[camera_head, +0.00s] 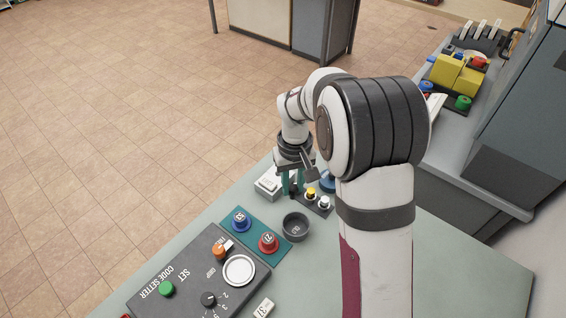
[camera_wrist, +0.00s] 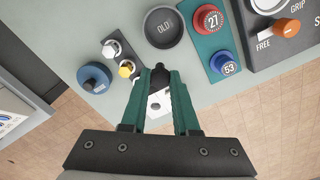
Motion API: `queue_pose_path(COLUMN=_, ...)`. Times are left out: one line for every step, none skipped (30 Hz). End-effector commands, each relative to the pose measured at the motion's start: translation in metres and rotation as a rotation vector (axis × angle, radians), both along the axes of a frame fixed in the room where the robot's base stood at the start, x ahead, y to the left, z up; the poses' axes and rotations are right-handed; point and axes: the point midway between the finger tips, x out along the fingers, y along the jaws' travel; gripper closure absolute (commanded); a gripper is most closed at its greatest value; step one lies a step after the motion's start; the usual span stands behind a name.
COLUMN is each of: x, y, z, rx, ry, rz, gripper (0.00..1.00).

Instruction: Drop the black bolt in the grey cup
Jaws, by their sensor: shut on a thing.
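My gripper (camera_wrist: 159,80) has its green fingers shut on the black bolt (camera_wrist: 158,74), whose dark head shows between the fingertips in the wrist view. In the head view my gripper (camera_head: 292,188) is just above the table, behind the cup, and the bolt is mostly hidden. The grey cup (camera_head: 295,236) is a short, round, dark cup standing upright on the table. In the wrist view the cup (camera_wrist: 164,43) lies beyond the fingertips, with "OLD" lettering inside. The bolt is outside the cup.
A dark rack (camera_wrist: 108,58) holds yellow and white bolts beside the cup, with a blue round object (camera_wrist: 93,78) near it. A teal plate (camera_head: 254,236) bears blue and red numbered knobs. The code setter panel (camera_head: 190,275) and a white box (camera_head: 266,184) stand nearby.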

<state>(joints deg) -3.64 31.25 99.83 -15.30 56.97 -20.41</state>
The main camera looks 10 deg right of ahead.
Motion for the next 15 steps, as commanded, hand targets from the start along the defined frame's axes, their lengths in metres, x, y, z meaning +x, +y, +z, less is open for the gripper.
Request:
queue_pose_path(x=-0.015, y=-0.002, z=0.002, rx=0.000, ry=-0.001, rz=0.034, gripper=1.00)
queue_pose_path(x=-0.024, y=-0.003, z=0.002, rx=0.000, ry=0.000, rz=0.056, gripper=1.00)
queue_pose_path(x=-0.032, y=-0.004, z=0.002, rx=0.001, ry=0.000, rz=0.078, gripper=1.00)
queue_pose_path(x=-0.037, y=-0.004, z=0.002, rx=0.001, ry=0.000, rz=0.089, gripper=1.00)
queue_pose_path(x=-0.040, y=-0.004, z=0.001, rx=0.001, ry=0.000, rz=0.098, gripper=1.00)
queue_pose_path(x=-0.044, y=-0.005, z=-0.002, rx=0.001, ry=0.002, rz=0.105, gripper=1.00)
queue_pose_path(x=-0.044, y=-0.005, z=-0.004, rx=0.001, ry=0.002, rz=0.108, gripper=1.00)
queue_pose_path(x=-0.045, y=-0.005, z=-0.007, rx=0.001, ry=0.002, rz=0.109, gripper=1.00)
queue_pose_path(x=-0.045, y=-0.005, z=-0.012, rx=0.001, ry=0.003, rz=0.109, gripper=1.00)
queue_pose_path(x=-0.045, y=-0.005, z=-0.016, rx=0.000, ry=0.003, rz=0.110, gripper=1.00)
queue_pose_path(x=-0.045, y=-0.005, z=-0.020, rx=0.001, ry=0.004, rz=0.109, gripper=1.00)
queue_pose_path(x=-0.045, y=-0.005, z=-0.025, rx=0.001, ry=0.003, rz=0.109, gripper=1.00)
queue_pose_path(x=-0.045, y=-0.005, z=-0.028, rx=0.001, ry=0.004, rz=0.108, gripper=1.00)
queue_pose_path(x=-0.045, y=-0.005, z=-0.031, rx=0.001, ry=0.004, rz=0.107, gripper=1.00)
queue_pose_path(x=-0.045, y=-0.005, z=-0.034, rx=0.001, ry=0.003, rz=0.107, gripper=1.00)
